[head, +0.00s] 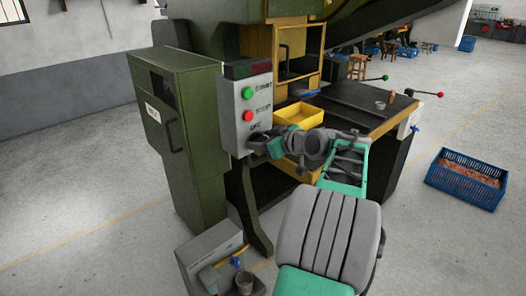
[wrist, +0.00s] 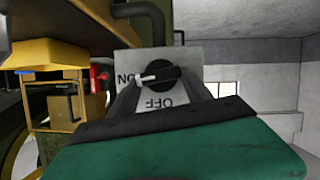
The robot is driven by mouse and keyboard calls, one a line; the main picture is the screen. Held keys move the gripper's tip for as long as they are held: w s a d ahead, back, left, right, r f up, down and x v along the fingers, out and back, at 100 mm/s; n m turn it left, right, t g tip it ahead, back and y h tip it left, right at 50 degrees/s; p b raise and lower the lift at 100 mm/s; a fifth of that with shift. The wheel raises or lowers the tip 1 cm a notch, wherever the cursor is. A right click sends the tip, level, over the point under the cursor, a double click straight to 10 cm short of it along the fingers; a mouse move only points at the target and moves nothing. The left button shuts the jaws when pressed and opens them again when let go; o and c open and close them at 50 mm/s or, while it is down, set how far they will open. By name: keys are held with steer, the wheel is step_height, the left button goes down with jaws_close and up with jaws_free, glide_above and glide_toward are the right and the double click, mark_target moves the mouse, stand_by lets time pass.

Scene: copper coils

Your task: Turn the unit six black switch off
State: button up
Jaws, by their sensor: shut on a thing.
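The black rotary switch (wrist: 160,76) sits on a grey panel face (wrist: 135,58) in the wrist view. Its white pointer mark aims left, at the letters ON. The letters OFF are below the knob; the lettering appears upside down. My gripper (wrist: 160,85) has its two dark fingers on either side of the knob, shut on it. In the head view my gripper (head: 256,143) is at the lower part of the grey control box (head: 237,135), and hides the switch there. Above it on the box are a red button (head: 249,116) and a green button (head: 248,93).
A green cabinet (head: 180,130) stands to the left. A blue crate (head: 460,190) of copper-coloured pieces is on the floor at right. The floor around is largely clear.

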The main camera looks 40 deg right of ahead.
steer(key=n+t+h+b, duration=0.1)
steer(key=n+b, duration=0.3)
steer(key=b, duration=0.8)
steer(key=f+n+t+h+b, duration=0.1)
steer(key=n+h+b, duration=0.2)
steer(key=b, duration=0.9)
steer(key=a+n+t+h+b, duration=0.1)
steer(key=n+b, duration=0.4)
steer(key=b, duration=0.7)
steer(key=shift+a+f+h, duration=0.1)
steer(key=shift+f+h, duration=0.2)
steer(key=shift+h, duration=0.2)
steer(key=shift+r, duration=0.2)
steer(key=o, duration=1.4)
steer(key=shift+c, duration=0.2)
steer(key=v, duration=0.8)
